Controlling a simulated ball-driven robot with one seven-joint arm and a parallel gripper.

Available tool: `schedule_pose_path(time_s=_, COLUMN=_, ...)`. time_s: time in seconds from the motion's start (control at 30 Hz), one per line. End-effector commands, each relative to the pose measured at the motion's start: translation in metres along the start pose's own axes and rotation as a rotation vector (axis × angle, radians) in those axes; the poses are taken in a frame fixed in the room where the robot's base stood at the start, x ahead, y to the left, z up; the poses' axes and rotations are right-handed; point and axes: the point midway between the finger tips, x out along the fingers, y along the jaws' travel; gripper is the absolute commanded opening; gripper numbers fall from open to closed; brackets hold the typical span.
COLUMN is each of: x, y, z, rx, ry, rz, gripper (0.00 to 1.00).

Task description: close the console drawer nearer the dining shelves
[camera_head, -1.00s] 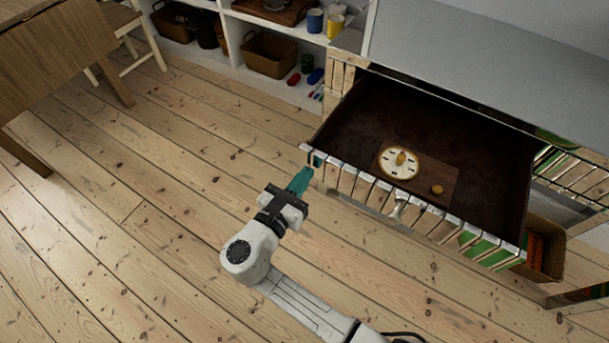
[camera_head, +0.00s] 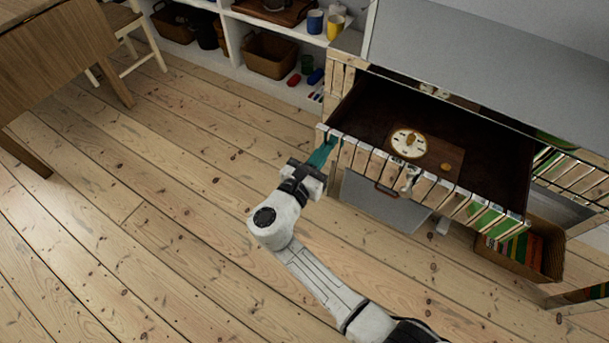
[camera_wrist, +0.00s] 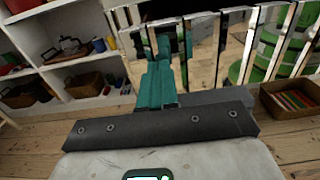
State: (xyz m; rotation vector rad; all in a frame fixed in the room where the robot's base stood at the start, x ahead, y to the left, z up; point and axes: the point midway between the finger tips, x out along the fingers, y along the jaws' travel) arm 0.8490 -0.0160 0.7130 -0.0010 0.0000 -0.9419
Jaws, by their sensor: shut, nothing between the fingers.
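The console drawer (camera_head: 335,113) nearer the dining shelves stands partly pulled out of the grey-topped console (camera_head: 460,60). Its slatted, mirror-like front (camera_head: 427,184) has a small knob near the middle. Inside lie a brown board (camera_head: 445,157), a round cream dial (camera_head: 409,143) and a small round wooden piece (camera_head: 445,167). My gripper (camera_head: 324,149) is shut and empty, its teal fingers at the left end of the drawer front. In the wrist view the fingers (camera_wrist: 160,75) meet or nearly meet the slats (camera_wrist: 207,45); exact contact is hard to tell.
White dining shelves (camera_head: 235,50) with baskets and mugs stand at the back left. A wooden table (camera_head: 60,50) and chair are at far left. A grey panel (camera_head: 385,205) and a basket (camera_head: 520,245) sit below the drawer. The floor at left is clear.

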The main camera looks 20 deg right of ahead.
Motion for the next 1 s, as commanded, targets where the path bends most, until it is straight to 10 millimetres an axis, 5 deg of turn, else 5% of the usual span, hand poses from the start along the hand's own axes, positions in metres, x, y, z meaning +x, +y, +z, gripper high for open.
schedule_pose_path(time_s=0.6, x=0.172, y=-0.002, z=-0.005, rx=0.002, ry=-0.001, rz=-0.006, gripper=0.0)
schedule_pose_path(time_s=1.0, x=0.234, y=-0.001, z=-0.003, rx=0.0, ry=0.0, rz=-0.002, gripper=0.0)
